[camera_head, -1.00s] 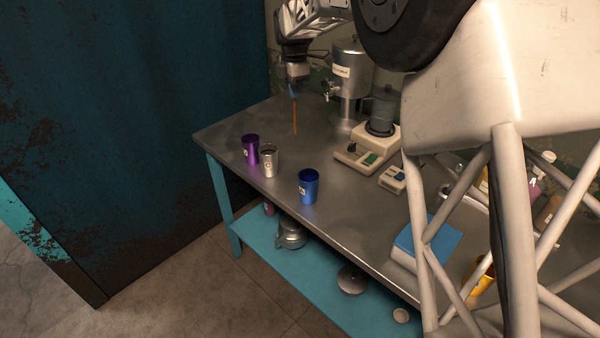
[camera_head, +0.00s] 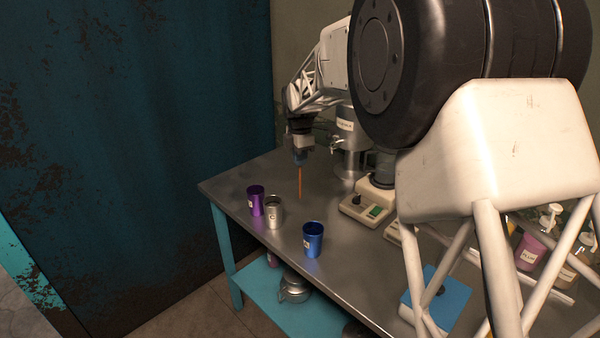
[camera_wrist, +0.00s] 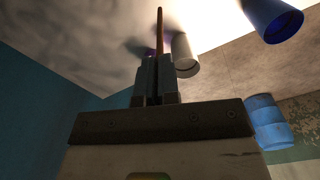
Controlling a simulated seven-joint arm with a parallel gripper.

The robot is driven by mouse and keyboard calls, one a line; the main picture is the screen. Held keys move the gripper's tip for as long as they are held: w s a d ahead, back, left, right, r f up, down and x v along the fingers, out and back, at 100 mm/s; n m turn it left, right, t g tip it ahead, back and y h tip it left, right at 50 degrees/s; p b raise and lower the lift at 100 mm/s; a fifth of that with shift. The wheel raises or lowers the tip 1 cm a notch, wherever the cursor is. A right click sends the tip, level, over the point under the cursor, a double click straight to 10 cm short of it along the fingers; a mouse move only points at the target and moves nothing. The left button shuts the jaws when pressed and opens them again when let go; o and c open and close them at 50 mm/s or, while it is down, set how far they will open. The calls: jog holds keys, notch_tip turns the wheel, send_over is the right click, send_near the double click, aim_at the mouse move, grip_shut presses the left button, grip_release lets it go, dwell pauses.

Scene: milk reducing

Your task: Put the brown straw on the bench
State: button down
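The brown straw (camera_head: 300,182) hangs upright from my gripper (camera_head: 299,158), its lower end near the bench top behind the cups. Whether its tip touches the bench I cannot tell. In the wrist view my gripper (camera_wrist: 155,80) has its fingers close together around one end of the straw (camera_wrist: 159,32), which sticks out beyond them. The bench (camera_head: 300,240) is a grey metal table with turquoise legs. The area of it under the straw is bare.
A purple cup (camera_head: 256,201), a silver cup (camera_head: 274,213) and a blue cup (camera_head: 313,240) stand on the bench in front of the straw. A metal dispenser (camera_head: 347,130) and a cream scale-like device (camera_head: 365,208) stand to the right. A blue box (camera_head: 440,298) lies farther right.

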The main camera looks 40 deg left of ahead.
aim_at(300, 171)
jog(key=shift+f, duration=2.6)
jog(key=c, duration=1.4)
grip_release()
jog(key=shift+o, duration=0.2)
notch_tip(300, 171, up, 12)
jog(key=shift+r, duration=0.15)
jog(key=shift+d, duration=0.1)
